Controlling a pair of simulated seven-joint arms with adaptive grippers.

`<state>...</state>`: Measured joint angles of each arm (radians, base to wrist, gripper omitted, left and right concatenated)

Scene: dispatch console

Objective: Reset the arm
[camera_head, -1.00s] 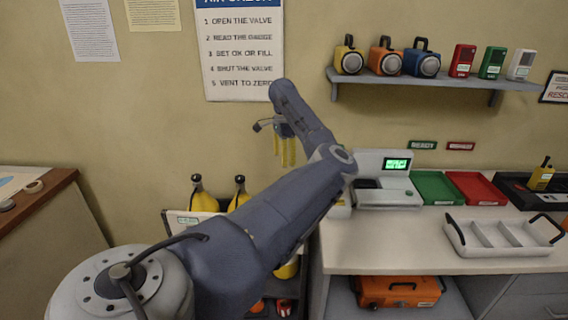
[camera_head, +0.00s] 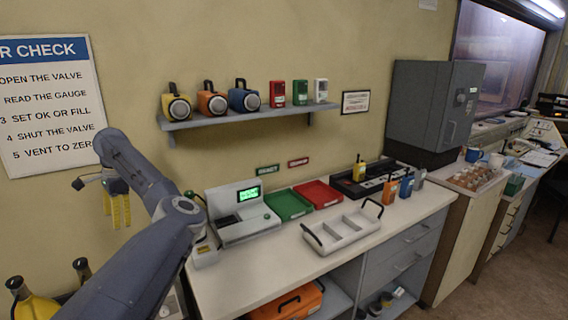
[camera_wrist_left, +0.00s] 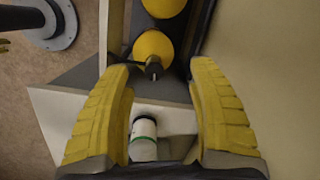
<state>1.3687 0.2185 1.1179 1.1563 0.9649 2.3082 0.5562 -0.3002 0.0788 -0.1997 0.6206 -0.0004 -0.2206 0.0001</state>
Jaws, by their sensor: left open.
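My left arm comes in from the lower left of the head view. My right gripper is not in either view.
The counter (camera_head: 270,275) carries a grey device with a green screen (camera_head: 240,210), green (camera_head: 288,204) and red (camera_head: 318,193) trays, and a white divided tray (camera_head: 342,230). A wall shelf (camera_head: 250,116) holds lanterns and small boxes. A grey cabinet (camera_head: 425,105) stands right.

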